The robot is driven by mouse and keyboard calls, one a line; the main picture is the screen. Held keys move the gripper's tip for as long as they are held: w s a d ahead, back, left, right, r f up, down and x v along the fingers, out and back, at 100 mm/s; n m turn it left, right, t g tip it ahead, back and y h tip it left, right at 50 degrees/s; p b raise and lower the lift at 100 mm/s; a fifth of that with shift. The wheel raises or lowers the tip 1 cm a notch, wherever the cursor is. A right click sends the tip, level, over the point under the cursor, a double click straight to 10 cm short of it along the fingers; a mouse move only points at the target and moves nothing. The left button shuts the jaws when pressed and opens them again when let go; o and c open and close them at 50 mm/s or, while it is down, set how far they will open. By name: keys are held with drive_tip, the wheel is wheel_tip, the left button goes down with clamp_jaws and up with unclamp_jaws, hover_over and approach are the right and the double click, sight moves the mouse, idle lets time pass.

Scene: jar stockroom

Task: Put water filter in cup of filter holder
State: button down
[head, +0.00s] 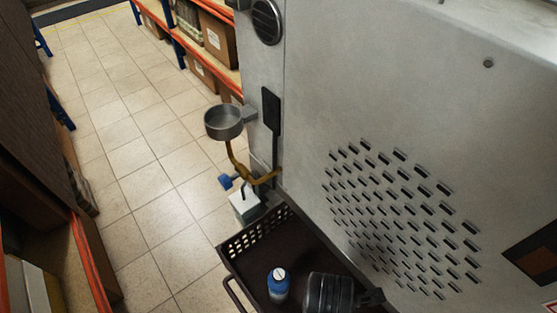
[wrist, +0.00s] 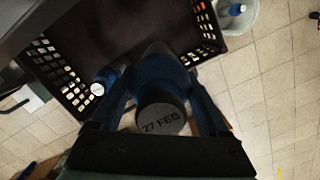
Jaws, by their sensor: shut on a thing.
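My gripper (wrist: 158,84) is shut on a dark blue cylinder, which I take to be the water filter (wrist: 162,117). The filter's grey round end faces the wrist camera and reads "27 FEB". The filter is over or in the dark tray; contact with its floor cannot be told. In the head view, the filter holder's round grey metal cup (head: 223,122) sticks out from the machine's left edge, apparently empty. The cup is beyond the tray's far end.
The dark tray (head: 238,243) has perforated end walls. A blue bottle with a white top (head: 278,285) stands in it. A yellow-brown pipe (head: 240,172), a blue valve knob (head: 226,181) and a pale box (head: 244,206) are below the cup. The grey machine (head: 400,90) blocks the right; tiled floor is open left.

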drive_tip(key=shift+r+p, duration=1.7)
drive_tip(key=shift+r, duration=0.65)
drive_tip(key=shift+w+d+f+b, duration=0.15)
drive_tip(key=shift+w+b, duration=0.15)
drive_tip(key=shift+w+d+r+m, duration=0.1)
drive_tip(key=shift+w+d+m, duration=0.1)
drive_tip(key=shift+w+m, duration=0.2)
drive_tip(key=shift+w+d+r+m, duration=0.1)
drive_tip(key=shift+w+d+m, duration=0.05)
drive_tip(key=shift+w+m, duration=0.25)
drive_tip(key=w+r+m+b, duration=0.2)
drive_tip(key=w+m+b, duration=0.1)
drive_tip(key=w+m, duration=0.5)
drive_tip(key=w+a+m+g+y+b, duration=0.1)
drive_tip(key=w+a+m+b, duration=0.1)
drive_tip(key=a+m, duration=0.7)
drive_tip(key=shift+a, duration=0.8)
